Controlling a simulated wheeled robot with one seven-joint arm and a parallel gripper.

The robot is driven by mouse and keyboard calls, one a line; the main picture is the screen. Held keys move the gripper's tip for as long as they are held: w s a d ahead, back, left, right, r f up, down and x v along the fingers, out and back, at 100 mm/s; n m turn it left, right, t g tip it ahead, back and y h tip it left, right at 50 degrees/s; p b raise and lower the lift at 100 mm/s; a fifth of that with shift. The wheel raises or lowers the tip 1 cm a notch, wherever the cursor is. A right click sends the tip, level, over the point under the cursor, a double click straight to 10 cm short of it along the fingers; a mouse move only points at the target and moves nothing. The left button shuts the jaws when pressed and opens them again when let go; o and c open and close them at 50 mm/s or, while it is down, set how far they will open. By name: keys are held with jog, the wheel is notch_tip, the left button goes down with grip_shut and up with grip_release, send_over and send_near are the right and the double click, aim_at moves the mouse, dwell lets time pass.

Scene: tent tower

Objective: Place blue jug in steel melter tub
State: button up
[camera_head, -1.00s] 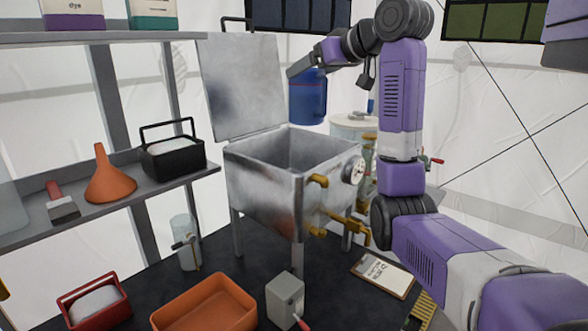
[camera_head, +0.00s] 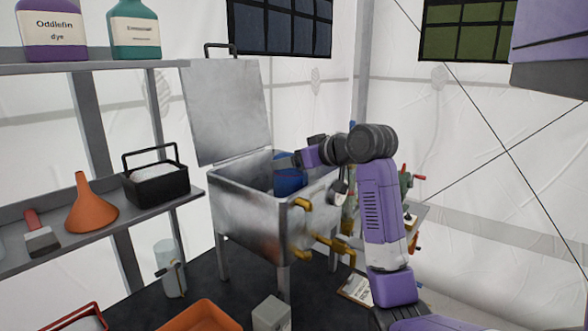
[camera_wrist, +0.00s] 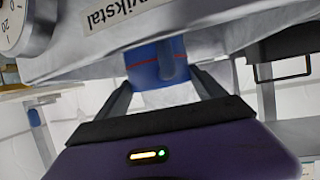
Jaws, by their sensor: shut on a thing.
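The blue jug (camera_head: 290,180) shows within the opening of the steel melter tub (camera_head: 240,212) in the head view, near the right side. Its lower end is at or below the rim line; whether it touches the tub's floor is hidden. My gripper (camera_head: 288,161) reaches in from the right over the tub's rim. In the wrist view, the two dark fingers (camera_wrist: 164,88) are on either side of the blue jug (camera_wrist: 150,62), which has a red line on it. The tub's grey lid (camera_head: 228,110) stands open at the back left.
A shelf (camera_head: 110,222) on the left bears an orange funnel (camera_head: 91,207) and a black bin (camera_head: 156,184). Brass taps (camera_head: 330,245) stick out from the tub's front right. An orange tray (camera_head: 200,316) lies on the floor in front.

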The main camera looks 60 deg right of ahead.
aim_at(294, 173)
jog(key=shift+f, duration=1.75)
jog(key=o, duration=2)
jog(key=shift+o, duration=0.2)
jog(key=shift+r, duration=0.2)
jog(key=b+v, duration=0.1)
jog(key=v, duration=1.1)
jog(key=shift+r, duration=0.45)
jog(key=shift+s, duration=0.1)
